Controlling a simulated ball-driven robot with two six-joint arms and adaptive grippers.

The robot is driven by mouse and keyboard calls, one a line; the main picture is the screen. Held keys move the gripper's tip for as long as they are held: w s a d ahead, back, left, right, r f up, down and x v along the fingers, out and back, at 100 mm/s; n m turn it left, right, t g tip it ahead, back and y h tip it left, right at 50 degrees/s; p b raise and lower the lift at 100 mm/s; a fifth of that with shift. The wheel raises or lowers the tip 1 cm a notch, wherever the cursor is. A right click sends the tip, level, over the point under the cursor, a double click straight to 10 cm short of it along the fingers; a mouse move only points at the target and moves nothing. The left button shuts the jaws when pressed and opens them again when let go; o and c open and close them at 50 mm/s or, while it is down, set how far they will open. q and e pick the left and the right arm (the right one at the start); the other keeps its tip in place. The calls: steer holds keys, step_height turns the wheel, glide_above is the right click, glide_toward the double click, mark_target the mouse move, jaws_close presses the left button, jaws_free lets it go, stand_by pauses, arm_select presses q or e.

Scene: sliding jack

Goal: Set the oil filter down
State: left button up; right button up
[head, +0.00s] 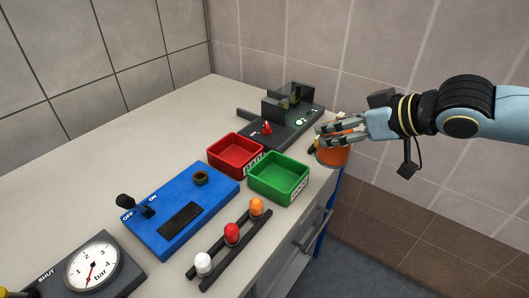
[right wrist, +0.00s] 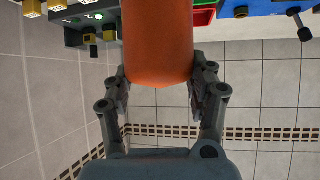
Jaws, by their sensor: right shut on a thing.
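The oil filter is an orange cylinder (head: 334,154) at the right edge of the bench (head: 140,150), beside the dark grey fixture. My right gripper (head: 328,134) reaches in from the right and is shut on it, with its fingers across the upper part. In the right wrist view the orange filter (right wrist: 158,42) sits between the two fingers (right wrist: 158,92), one on each side. I cannot tell whether its bottom touches anything. My left gripper is not in view.
A red tray (head: 222,160) and a green tray (head: 262,183) stand left of the filter. The dark fixture (head: 285,134) is behind them. A blue switch panel (head: 150,228), a lamp strip (head: 222,258) and a pressure gauge (head: 92,267) stand nearer. The bench's left side is clear.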

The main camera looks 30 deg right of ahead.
steer(key=shift+w+r, duration=0.1)
steer(key=shift+w+a+f+b, duration=0.75)
steer(key=shift+w+f+b, duration=0.15)
steer(key=shift+b, duration=0.3)
steer(key=w+a+f, duration=0.2)
steer(key=f, duration=0.1)
steer(key=w+a+f, duration=0.2)
steer(key=f, duration=0.1)
steer(key=w+a+f, duration=0.2)
steer(key=f, duration=0.1)
steer(key=shift+w, duration=0.4)
steer(key=shift+f+b, duration=0.2)
steer(key=shift+b, duration=0.1)
steer(key=o, duration=1.3)
